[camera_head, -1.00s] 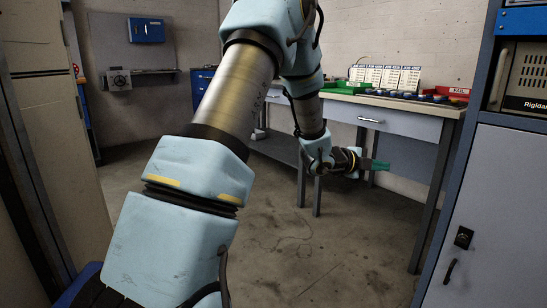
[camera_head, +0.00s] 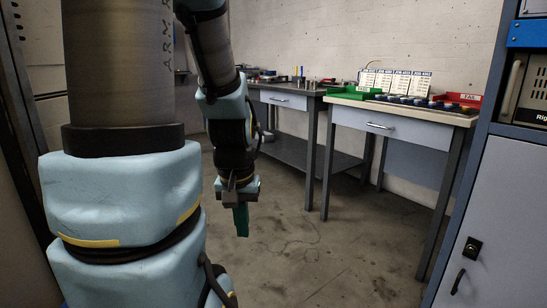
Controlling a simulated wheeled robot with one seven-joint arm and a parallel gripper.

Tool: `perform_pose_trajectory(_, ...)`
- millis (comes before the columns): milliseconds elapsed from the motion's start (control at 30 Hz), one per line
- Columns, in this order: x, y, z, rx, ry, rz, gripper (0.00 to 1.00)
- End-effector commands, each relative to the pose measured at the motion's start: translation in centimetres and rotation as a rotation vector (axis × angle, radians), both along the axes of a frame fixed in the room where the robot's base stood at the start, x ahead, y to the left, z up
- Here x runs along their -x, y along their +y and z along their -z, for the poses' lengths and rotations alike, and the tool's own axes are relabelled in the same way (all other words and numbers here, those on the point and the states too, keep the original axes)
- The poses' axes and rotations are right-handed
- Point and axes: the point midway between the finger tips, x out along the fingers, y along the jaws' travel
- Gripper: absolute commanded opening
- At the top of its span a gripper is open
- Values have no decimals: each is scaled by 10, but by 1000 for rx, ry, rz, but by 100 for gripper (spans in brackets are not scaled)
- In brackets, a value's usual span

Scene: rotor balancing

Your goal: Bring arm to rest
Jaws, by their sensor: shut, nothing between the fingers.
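My arm rises at the left of the head view and folds down again near the middle. My gripper (camera_head: 241,220) hangs from its end with its green fingers pointing down. The fingers are together, with nothing seen between them. The gripper is over open floor, in front of the workbenches and apart from them.
A workbench (camera_head: 455,116) with a green tray (camera_head: 352,92), a red bin (camera_head: 464,97), several small round parts and job cards (camera_head: 402,82) stands at the right. A darker bench (camera_head: 285,88) is behind. A grey cabinet (camera_head: 495,215) fills the right edge. The middle floor (camera_head: 310,260) is clear.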

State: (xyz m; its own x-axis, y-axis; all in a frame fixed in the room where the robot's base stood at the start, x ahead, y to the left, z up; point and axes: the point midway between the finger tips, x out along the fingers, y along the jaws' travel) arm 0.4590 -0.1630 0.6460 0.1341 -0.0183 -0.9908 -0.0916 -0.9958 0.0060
Motion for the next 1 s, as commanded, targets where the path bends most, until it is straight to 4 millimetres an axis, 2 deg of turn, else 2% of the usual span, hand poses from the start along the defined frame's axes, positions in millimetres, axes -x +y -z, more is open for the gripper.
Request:
perform_pose_trajectory(33,0,0,-23,0,0,2,0)
perform_pose_trajectory(267,-1,0,-81,-2,-2,6,0)
perform_pose_trajectory(800,-1,0,-245,-2,-3,8,0)
perform_pose_trajectory(1000,-1,0,-283,-2,-3,8,0)
